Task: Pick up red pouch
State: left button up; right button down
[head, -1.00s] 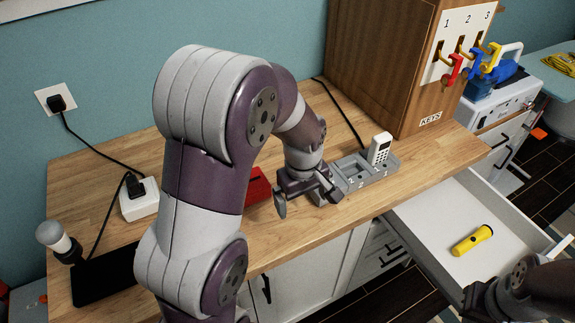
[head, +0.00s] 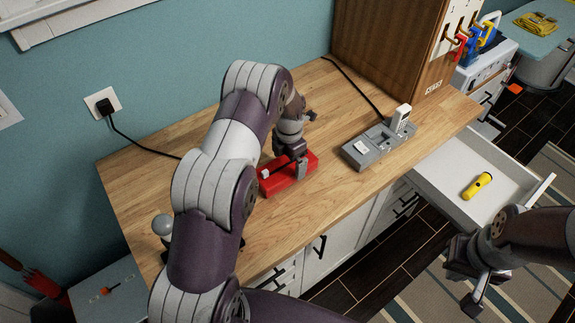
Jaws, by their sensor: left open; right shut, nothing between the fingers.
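A red, box-like thing (head: 306,166) lies on the wooden countertop, left of the grey dock; it is the only red thing on the counter, and I cannot tell whether it is a soft pouch. My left gripper (head: 284,168) is over it, pointing down with its fingers apart. One fingertip is in front of its right part; whether it touches is unclear. A small white piece shows at its left end. My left forearm hides the counter to the left of it. My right gripper (head: 475,293) is shut and empty, low at the right, away from the counter.
A grey dock (head: 372,148) with a white handset (head: 401,117) stands right of the red thing. A wooden key cabinet (head: 390,45) is behind it. An open drawer (head: 440,185) holds a yellow flashlight (head: 478,186). The counter's front middle is bare.

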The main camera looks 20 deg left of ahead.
pick_arm(q)
jog(key=shift+s+a+f, duration=0.15)
jog(key=shift+a+f, duration=0.05)
jog(key=shift+f, duration=0.35)
jog(key=shift+s+a+f, duration=0.15)
jog(key=shift+f, duration=0.4)
jog(key=shift+w+d, duration=0.15)
jog(key=shift+c, duration=1.2)
jog(key=shift+d, duration=0.1)
jog(key=c, duration=0.5)
jog(key=shift+c, duration=0.8)
jog(key=shift+r, duration=0.15)
